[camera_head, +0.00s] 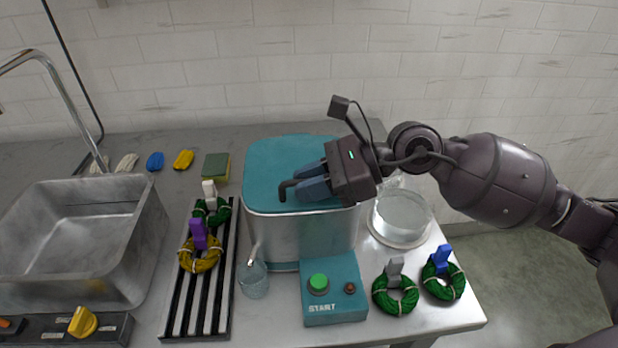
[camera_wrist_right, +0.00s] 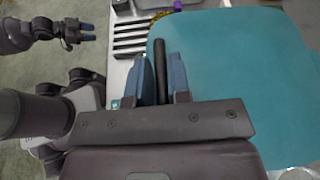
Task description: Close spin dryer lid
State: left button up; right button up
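The spin dryer (camera_head: 300,236) is a metal box with a teal lid (camera_head: 285,155) lying across its top. The lid looks flat, but I cannot tell whether it is fully seated. A black bar handle (camera_head: 287,189) stands at its front; it also shows in the right wrist view (camera_wrist_right: 160,65). My right gripper (camera_head: 310,182) is low over the front of the lid, its blue fingers on either side of the handle and closed against it. My left gripper (camera_wrist_right: 88,33) shows small in the right wrist view, away from the dryer; its finger gap is unclear.
A teal start box (camera_head: 333,290) with a green button stands in front of the dryer, beside a glass beaker (camera_head: 253,280). Green skeins (camera_head: 395,292) lie at right. A slatted rack (camera_head: 205,295) with skeins and a metal sink (camera_head: 85,240) are at left. A round glass dish (camera_head: 402,215) stands right.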

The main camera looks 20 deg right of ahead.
jog(key=o, duration=0.3)
jog(key=shift+f, duration=0.15)
jog(key=shift+o, duration=0.2)
jog(key=v, duration=1.1)
jog(key=shift+p, duration=0.4)
